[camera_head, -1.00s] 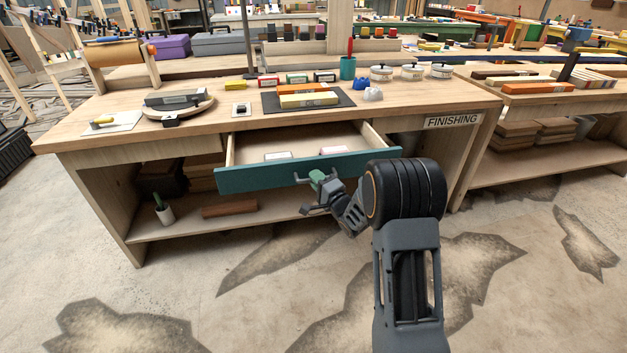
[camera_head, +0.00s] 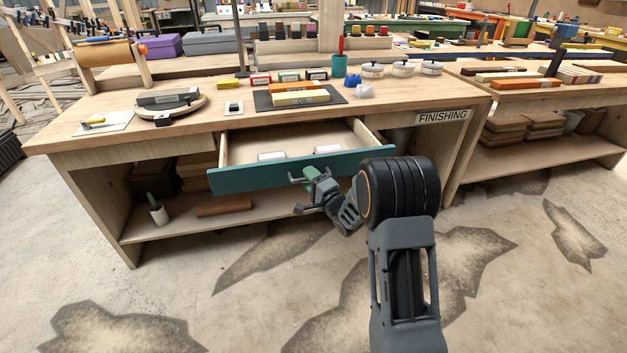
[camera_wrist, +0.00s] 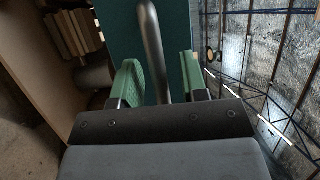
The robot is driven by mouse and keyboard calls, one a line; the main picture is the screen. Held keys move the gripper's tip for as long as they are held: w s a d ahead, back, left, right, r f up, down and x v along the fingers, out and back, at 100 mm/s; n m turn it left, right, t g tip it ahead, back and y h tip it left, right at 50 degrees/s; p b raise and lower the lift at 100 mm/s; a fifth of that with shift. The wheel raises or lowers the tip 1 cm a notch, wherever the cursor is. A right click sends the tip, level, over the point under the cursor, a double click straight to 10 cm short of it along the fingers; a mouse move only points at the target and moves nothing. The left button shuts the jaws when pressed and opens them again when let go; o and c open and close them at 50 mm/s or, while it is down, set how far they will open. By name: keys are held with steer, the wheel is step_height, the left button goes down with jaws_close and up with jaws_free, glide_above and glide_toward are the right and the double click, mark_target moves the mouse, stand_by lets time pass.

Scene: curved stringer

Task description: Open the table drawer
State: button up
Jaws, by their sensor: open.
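The table drawer (camera_head: 240,179) has a teal front and is pulled out from the wooden workbench (camera_head: 105,150). Two small boxes show inside it, one pale (camera_head: 271,156) and one pinkish (camera_head: 327,149). My gripper (camera_head: 306,175) is at the drawer front, near its middle. In the wrist view my gripper's green fingers (camera_wrist: 160,80) are apart, with the grey bar handle (camera_wrist: 153,45) between them. The teal front (camera_wrist: 125,30) lies just beyond the handle. I cannot tell whether either finger touches the handle.
The lower shelf (camera_head: 150,230) holds a pot (camera_head: 158,214) and a brown block (camera_head: 224,207). The floor in front is free.

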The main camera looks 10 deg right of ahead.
steer(key=p+v, duration=0.1)
steer(key=v, duration=1.2)
steer(key=shift+s+d+p, duration=0.2)
steer(key=shift+s+p, duration=0.15)
steer(key=shift+p, duration=0.05)
steer(key=shift+f, duration=0.15)
step_height(320, 180, up, 19)
steer(key=d+n+g+h+p, duration=0.1)
steer(key=n+g+h+p, duration=0.6)
steer(key=p, duration=0.8)
steer(key=s+a+r+n+g+p, duration=0.3)
steer(key=s+r+g+p, duration=0.1)
steer(key=s+r, duration=0.3)
steer(key=s+a+r+n+g+p, duration=0.2)
steer(key=s+r+p, duration=0.5)
steer(key=s, duration=0.5)
steer(key=shift+a+r+n+g+h, duration=0.4)
steer(key=shift+a+g, duration=0.1)
steer(key=shift+g, duration=0.4)
